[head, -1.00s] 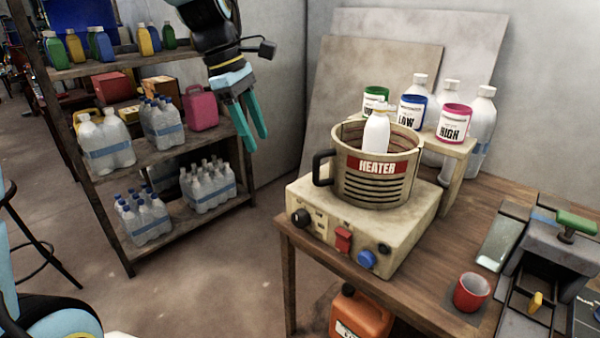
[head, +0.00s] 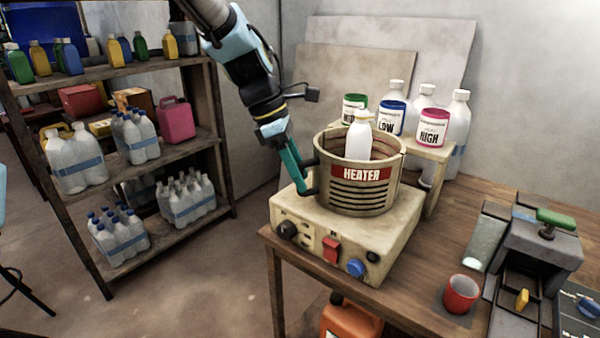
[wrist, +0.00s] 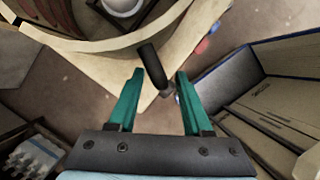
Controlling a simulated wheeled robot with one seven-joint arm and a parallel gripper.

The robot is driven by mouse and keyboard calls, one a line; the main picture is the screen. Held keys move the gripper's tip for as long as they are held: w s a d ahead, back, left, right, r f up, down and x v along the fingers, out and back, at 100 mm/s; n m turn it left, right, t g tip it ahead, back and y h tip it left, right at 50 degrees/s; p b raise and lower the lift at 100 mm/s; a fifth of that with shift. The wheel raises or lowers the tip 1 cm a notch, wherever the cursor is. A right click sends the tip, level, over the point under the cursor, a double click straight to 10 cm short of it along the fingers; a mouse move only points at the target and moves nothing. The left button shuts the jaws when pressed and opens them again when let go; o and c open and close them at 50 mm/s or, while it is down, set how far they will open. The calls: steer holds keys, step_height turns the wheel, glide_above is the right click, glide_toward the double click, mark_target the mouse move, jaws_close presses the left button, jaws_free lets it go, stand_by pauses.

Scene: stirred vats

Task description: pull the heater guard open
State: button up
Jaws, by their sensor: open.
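The heater guard (head: 367,199) is a round beige slatted wall with a red HEATER label, standing on the beige heater base (head: 315,226). A white bottle (head: 359,138) stands inside it. The guard's dark handle (head: 308,178) sticks out on its left side and shows in the wrist view (wrist: 152,66) between and just beyond my fingertips. My gripper (head: 303,188) is at the handle, its teal fingers apart. In the wrist view my gripper (wrist: 158,76) is open, with the handle's bar between the finger lines. Whether a finger touches it I cannot tell.
Jars marked LOW (head: 391,118) and HIGH (head: 432,127) stand on a small shelf behind the guard. A red cup (head: 461,294) is at the table's front right. A bottle rack (head: 150,160) stands left, with open floor between.

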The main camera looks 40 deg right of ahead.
steer(key=shift+s+d+f, duration=0.1)
steer(key=shift+f, duration=0.3)
steer(key=shift+c, duration=0.2)
jaws_close()
stand_by(1.0)
